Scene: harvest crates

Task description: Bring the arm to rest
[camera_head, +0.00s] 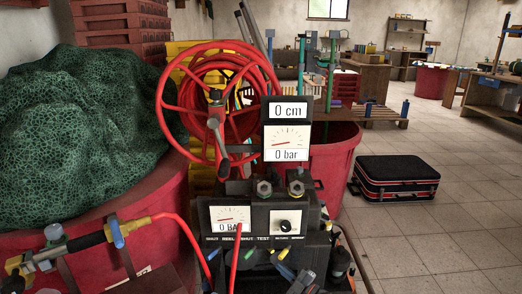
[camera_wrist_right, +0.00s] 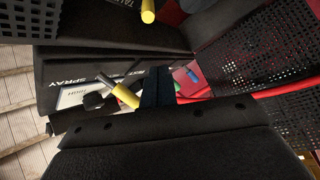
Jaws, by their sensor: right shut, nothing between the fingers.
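My right gripper (camera_wrist_right: 157,88) shows in the wrist view as two dark fingers pressed together, with nothing between them. They point at a dark panel (camera_wrist_right: 80,65) lettered "SPRAY", close to a yellow-tipped lever (camera_wrist_right: 125,99). I cannot tell whether they touch it. In the head view I cannot clearly pick out the right gripper among the dark parts at the lower middle. A control unit (camera_head: 265,221) with gauges and knobs stands there. Its displays read 0 cm and 0 bar. My left gripper is in neither view.
A red hose reel (camera_head: 163,98) rises behind the unit. A red tub (camera_head: 334,160) stands behind it, and green netting (camera_head: 85,130) fills the left. A brass-fitted lance (camera_head: 95,238) lies lower left. A black case (camera_head: 396,179) stands on open tiled floor. Perforated black mesh (camera_wrist_right: 262,45) flanks my wrist.

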